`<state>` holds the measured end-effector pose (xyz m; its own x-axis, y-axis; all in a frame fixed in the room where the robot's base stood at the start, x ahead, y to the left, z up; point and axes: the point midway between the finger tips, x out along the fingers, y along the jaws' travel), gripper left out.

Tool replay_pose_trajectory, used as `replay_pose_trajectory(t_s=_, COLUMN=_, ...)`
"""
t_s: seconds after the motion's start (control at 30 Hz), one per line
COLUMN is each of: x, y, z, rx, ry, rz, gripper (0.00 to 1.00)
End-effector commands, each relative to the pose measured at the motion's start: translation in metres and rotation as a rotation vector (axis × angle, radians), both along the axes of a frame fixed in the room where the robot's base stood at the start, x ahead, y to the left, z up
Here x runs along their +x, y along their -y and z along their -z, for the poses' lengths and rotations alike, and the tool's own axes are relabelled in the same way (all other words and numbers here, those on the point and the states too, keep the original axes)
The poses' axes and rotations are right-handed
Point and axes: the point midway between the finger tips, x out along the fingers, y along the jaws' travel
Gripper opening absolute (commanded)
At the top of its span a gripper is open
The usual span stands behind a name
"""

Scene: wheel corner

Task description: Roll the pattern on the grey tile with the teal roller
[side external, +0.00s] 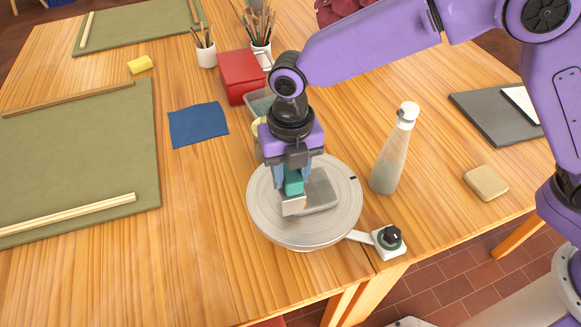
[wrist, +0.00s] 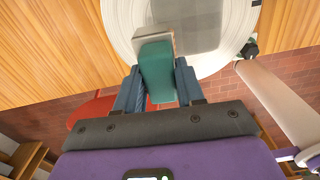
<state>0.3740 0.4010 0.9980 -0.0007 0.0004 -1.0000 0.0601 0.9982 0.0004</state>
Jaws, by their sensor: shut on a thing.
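The teal roller (side external: 293,184) is held in my gripper (side external: 290,181), which is shut on it above the round wheel (side external: 262,212). In the wrist view the teal handle (wrist: 157,73) sits between the two blue fingers of my gripper (wrist: 157,88), with a pale block-like head (wrist: 153,33) at its far end. The grey tile (side external: 320,190) lies on the wheel, right beside the roller head in the side view; it also shows in the wrist view (wrist: 198,22). Whether the head touches the tile, I cannot tell. No pattern can be made out on the tile's visible part.
A spray bottle (side external: 393,150) stands right of the wheel, and a control knob (side external: 389,238) sits at its lower right. A sponge block (side external: 485,183), a blue cloth (side external: 198,124), a red box (side external: 240,77) and brush pots lie around.

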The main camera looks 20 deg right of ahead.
Motion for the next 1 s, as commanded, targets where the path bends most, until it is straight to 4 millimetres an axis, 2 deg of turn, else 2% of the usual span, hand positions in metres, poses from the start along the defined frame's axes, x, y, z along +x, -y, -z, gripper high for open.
replay_pose_trajectory(t_s=1.0, x=0.0002, y=-0.0004, z=0.0088, rx=0.001, ry=0.001, rz=0.0, gripper=0.0)
